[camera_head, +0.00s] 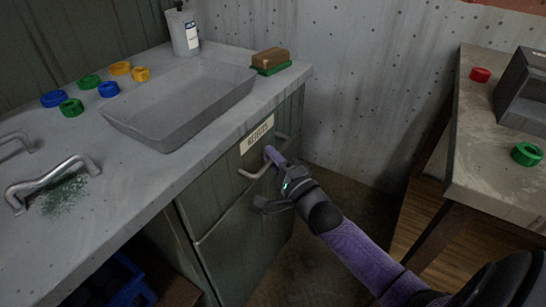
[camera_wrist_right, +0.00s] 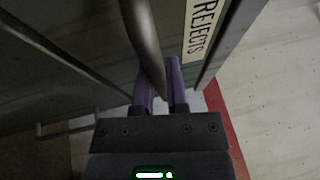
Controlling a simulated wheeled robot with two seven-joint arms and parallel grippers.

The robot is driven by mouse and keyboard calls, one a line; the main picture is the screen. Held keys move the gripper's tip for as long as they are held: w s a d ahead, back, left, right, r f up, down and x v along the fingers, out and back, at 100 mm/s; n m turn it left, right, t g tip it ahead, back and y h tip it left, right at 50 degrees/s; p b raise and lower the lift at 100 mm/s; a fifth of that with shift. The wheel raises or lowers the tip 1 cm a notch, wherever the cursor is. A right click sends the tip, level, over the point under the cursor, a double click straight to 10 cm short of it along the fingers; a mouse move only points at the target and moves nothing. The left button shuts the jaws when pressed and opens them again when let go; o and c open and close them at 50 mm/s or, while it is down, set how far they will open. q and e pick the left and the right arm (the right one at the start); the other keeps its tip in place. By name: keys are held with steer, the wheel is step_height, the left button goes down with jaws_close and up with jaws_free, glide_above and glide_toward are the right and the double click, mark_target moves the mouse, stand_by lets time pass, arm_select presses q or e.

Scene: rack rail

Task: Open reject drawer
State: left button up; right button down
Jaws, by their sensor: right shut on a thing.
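The reject drawer (camera_head: 228,158) is the top front of the grey-green cabinet, with a pale label reading REJECTS (camera_head: 257,134). The label also shows in the right wrist view (camera_wrist_right: 201,28). The drawer's curved metal handle (camera_head: 252,172) is below the label. My right gripper (camera_head: 272,158) is at the right part of this handle. In the right wrist view its purple fingers (camera_wrist_right: 160,85) are shut on the handle (camera_wrist_right: 146,45). The drawer front looks about level with the cabinet face; I cannot tell if there is a small gap. My left gripper is not in view.
A grey tray (camera_head: 180,108), several coloured rings (camera_head: 88,82), a bottle (camera_head: 183,30) and a brush (camera_head: 271,60) are on the counter. A lower handle (camera_head: 268,206) is under my gripper. A side table (camera_head: 492,165) stands at right, with floor between.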

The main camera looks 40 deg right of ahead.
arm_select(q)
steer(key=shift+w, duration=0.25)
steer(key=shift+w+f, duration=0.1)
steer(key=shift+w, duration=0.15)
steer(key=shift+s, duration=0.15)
arm_select(e)
steer(key=shift+s, duration=0.15)
